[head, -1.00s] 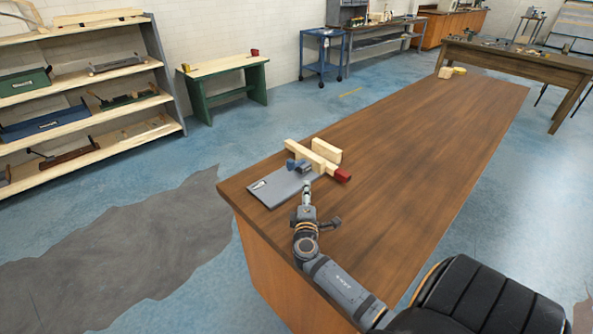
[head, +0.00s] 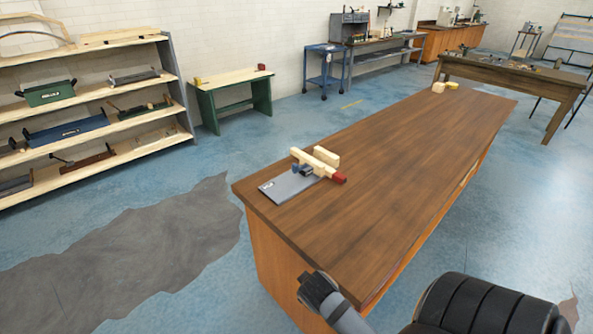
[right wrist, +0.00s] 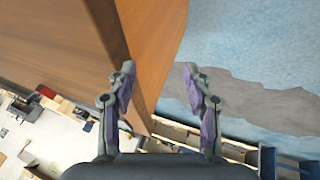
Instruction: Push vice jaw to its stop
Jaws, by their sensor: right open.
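The vice stands near the left corner of the long brown workbench (head: 400,140). It has a grey plate (head: 287,187), a small blue-grey jaw block (head: 303,169) and a pale wooden bar (head: 316,163) with a red end (head: 339,178). The jaw block sits close against the bar; whether they touch is too small to tell. My right gripper (head: 314,287) is below and apart from the vice, in front of the bench's end panel. In the right wrist view its fingers (right wrist: 159,88) are spread and empty beside a bench edge. My left gripper is not in view.
A loose pale wooden block (head: 327,155) lies beside the bar. Shelves (head: 95,95) and a green-legged bench (head: 235,95) stand along the wall.

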